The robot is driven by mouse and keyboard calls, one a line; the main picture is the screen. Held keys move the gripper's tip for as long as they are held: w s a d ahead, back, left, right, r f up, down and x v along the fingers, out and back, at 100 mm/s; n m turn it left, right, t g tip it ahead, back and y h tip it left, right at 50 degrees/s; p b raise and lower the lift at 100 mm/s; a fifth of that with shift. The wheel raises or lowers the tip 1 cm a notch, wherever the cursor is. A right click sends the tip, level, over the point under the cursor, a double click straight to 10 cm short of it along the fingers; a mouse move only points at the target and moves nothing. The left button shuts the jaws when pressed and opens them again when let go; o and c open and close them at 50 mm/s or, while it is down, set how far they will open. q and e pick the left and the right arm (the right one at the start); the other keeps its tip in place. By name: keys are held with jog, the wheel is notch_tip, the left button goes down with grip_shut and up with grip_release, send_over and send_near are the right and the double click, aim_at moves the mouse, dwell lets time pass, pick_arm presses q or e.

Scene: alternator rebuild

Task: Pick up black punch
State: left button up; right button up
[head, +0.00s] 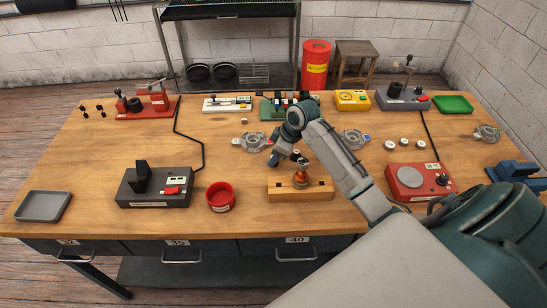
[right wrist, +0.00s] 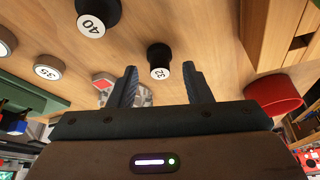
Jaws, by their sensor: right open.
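A black punch (right wrist: 158,55) with a white end marked 32 shows in the right wrist view, between the two fingers of my right gripper (right wrist: 161,78). The fingers are apart with nothing clamped, and bare table shows on both sides of the punch. In the head view my right gripper (head: 287,159) hangs over the middle of the table, just behind the wooden block, and largely hides what is under it. Another black piece marked 40 (right wrist: 98,17) and a grey-rimmed piece marked 35 (right wrist: 47,71) stand nearby. My left gripper is not in view.
The wooden block (head: 318,190) bears a copper-coloured part. A red bowl (head: 221,198) stands left of it, beside a dark fixture (head: 153,198). A green fixture (head: 270,111) is behind my gripper. A grey tray (head: 44,206) lies at the left; bare table lies toward the left centre.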

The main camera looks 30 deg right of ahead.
jog(key=shift+w+a+f, duration=0.1)
jog(key=shift+a+f, duration=0.05)
jog(key=shift+f, duration=0.25)
grip_shut()
jog(key=shift+r, duration=0.1)
jog(key=shift+r, duration=0.35)
notch_tip(320, 180, up, 9)
jog(key=b, duration=0.3)
jog(key=shift+r, duration=0.1)
